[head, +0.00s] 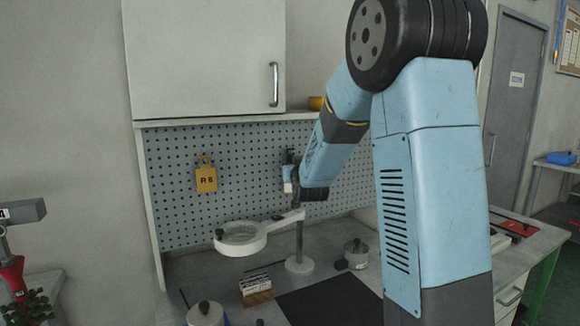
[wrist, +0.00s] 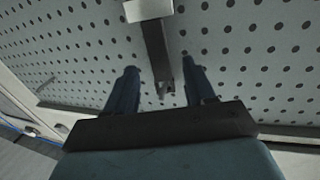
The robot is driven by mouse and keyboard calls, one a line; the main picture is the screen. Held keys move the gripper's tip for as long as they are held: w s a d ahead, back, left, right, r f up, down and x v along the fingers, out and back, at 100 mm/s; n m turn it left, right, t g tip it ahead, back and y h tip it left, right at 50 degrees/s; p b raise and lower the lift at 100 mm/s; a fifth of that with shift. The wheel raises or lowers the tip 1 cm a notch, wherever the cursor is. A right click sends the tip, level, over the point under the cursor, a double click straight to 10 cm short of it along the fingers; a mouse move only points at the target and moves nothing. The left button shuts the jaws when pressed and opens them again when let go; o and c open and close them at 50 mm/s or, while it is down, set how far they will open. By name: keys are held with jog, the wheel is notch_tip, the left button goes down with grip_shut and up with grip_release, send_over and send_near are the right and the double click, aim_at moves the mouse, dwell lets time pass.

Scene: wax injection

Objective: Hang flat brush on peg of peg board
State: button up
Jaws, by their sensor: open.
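The peg board (head: 225,150) is a grey perforated panel under the wall cabinet; it also fills much of the wrist view (wrist: 250,75). The flat brush, with a dark handle (wrist: 156,50) and a pale block-like head (wrist: 148,9), is against the board in the wrist view. My gripper (wrist: 158,84) is open, its two dark fingers apart on either side of the handle's end. A small dark peg-like piece shows at that end; I cannot tell whether the brush hangs on it.
A yellow R6 tag (head: 206,179) hangs on the board to the left. A white ring magnifier (head: 241,238) on a stand rises in front of the board. A small pot (head: 355,254), a card box (head: 256,287) and a dark mat (head: 325,302) are on the bench.

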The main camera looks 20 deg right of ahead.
jog(key=s+a+f+g+y, duration=0.1)
jog(key=s+g, duration=1.1)
jog(key=s, duration=3.2)
jog(key=shift+a+f+n, duration=0.25)
jog(key=shift+f+n, duration=0.15)
jog(key=shift+f, duration=0.2)
